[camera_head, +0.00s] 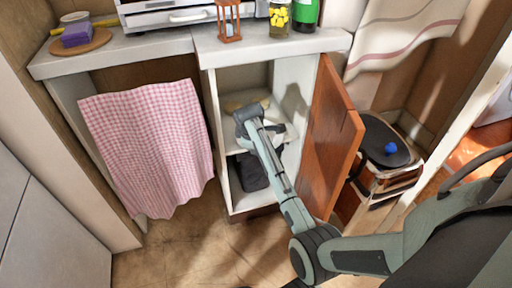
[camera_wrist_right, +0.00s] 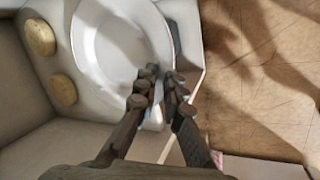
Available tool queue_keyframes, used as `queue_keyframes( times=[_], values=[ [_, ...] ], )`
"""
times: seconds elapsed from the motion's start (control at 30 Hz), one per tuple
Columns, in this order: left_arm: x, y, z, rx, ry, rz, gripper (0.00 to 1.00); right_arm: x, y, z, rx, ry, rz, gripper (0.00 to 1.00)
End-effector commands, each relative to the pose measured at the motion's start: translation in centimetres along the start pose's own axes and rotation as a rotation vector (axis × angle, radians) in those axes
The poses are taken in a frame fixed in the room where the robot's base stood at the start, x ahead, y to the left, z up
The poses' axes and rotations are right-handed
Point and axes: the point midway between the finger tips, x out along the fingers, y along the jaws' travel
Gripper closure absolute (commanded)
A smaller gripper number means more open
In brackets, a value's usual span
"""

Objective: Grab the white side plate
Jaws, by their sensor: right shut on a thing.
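The white side plate (camera_wrist_right: 115,40) shows large in the right wrist view, inside the open cabinet on its upper shelf. My right gripper (camera_wrist_right: 163,82) is shut on the plate's near rim, which lies between the fingers. In the head view my right arm reaches into the cabinet from the lower right. There the wrist hides the fingertips and most of the plate. My left gripper is not in view.
The open brown cabinet door (camera_head: 332,140) stands right beside my right arm. Two round tan things (camera_wrist_right: 40,37) lie near the plate. A dark object (camera_head: 252,171) sits on the lower shelf. A pink checked cloth (camera_head: 150,145) hangs at left.

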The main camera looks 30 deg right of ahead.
Motion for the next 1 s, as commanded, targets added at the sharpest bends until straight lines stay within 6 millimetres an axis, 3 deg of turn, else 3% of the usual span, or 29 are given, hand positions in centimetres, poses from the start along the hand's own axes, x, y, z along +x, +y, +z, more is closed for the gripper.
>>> queue_keyframes(
  times=[0.03, 0.07, 0.23, 0.43, 0.63, 1.0],
  values=[
    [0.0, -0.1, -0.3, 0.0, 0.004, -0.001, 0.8, 0.1, -0.1, 0.0, 0.0, 0.0, -0.003, 1.0],
    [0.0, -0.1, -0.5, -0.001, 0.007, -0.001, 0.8, 0.1, -0.1, 0.0, 0.0, 0.0, -0.003, 0.89],
    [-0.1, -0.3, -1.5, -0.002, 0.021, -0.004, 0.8, 0.1, -0.1, 0.0, 0.0, 0.001, -0.001, 0.68],
    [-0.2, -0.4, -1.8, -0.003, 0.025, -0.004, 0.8, 0.0, 0.0, 0.0, 0.0, 0.001, 0.0, 0.67],
    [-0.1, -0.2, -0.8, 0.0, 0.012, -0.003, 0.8, -0.7, 0.1, -0.1, 0.0, 0.002, 0.003, 0.67],
    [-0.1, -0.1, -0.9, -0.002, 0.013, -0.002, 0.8, -7.9, 0.1, -0.1, 0.0, 0.003, 0.003, 0.67]
  ],
)
